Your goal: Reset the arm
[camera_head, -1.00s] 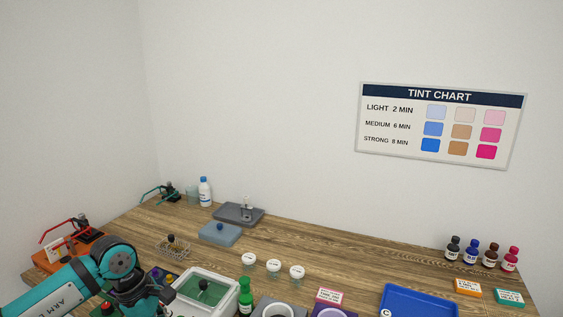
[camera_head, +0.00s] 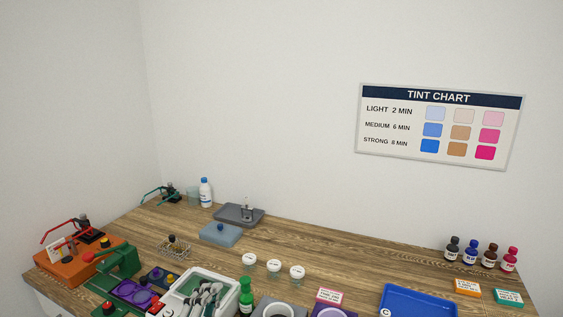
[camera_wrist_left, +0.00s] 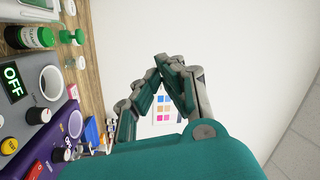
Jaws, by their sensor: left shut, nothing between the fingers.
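My right gripper is in neither view.
A green press-like tool (camera_head: 120,260) and an orange box (camera_head: 60,262) stand at left. Lidded cups (camera_head: 273,265) and a blue tray (camera_head: 405,297) lie farther right. A tint chart (camera_head: 440,125) hangs on the wall.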

